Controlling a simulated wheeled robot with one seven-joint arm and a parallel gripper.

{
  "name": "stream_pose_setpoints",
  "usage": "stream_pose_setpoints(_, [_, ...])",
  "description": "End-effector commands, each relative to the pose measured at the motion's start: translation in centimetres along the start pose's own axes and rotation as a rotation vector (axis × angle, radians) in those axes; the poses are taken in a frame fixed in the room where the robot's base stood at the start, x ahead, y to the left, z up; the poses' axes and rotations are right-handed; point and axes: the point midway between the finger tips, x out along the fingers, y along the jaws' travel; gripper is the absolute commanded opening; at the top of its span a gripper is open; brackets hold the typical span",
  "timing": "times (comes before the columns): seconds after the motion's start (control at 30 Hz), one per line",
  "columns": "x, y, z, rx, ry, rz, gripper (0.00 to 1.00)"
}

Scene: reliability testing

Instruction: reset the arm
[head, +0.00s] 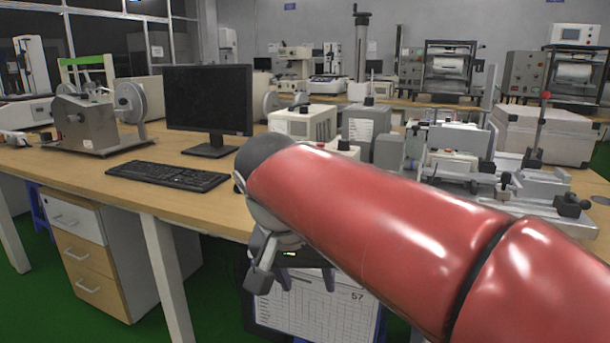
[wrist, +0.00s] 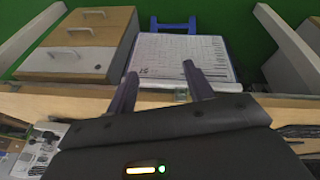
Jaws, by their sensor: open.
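My red arm reaches in from the lower right of the head view. My gripper (head: 283,283) hangs at its end, low in front of the table's near edge, partly hidden by the arm. In the wrist view my gripper (wrist: 160,85) shows two dark fingers standing well apart with nothing between them. A white sheet with a printed table (wrist: 180,55) lies beyond the fingertips. The same sheet (head: 325,305) shows below the gripper in the head view.
A wooden table (head: 190,205) carries a monitor (head: 208,98), a black keyboard (head: 168,176) and a metal machine (head: 90,120). Lab devices (head: 460,150) stand behind the arm. A drawer cabinet (head: 85,250) is under the table at left. Green floor shows below.

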Motion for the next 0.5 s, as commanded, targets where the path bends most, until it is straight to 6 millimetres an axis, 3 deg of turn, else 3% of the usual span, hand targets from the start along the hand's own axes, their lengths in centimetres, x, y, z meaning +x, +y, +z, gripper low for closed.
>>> stream_pose_setpoints(0.03, [0.7, 2.3, 0.7, -0.005, 0.001, -0.019, 0.52])
stream_pose_setpoints(0.23, [4.9, 10.2, 5.5, -0.065, 0.052, -0.128, 0.52])
stream_pose_setpoints(0.33, [7.1, 12.8, 8.3, -0.087, 0.099, -0.167, 0.52])
stream_pose_setpoints(0.5, [9.9, 14.9, 11.7, -0.108, 0.169, -0.197, 0.52])
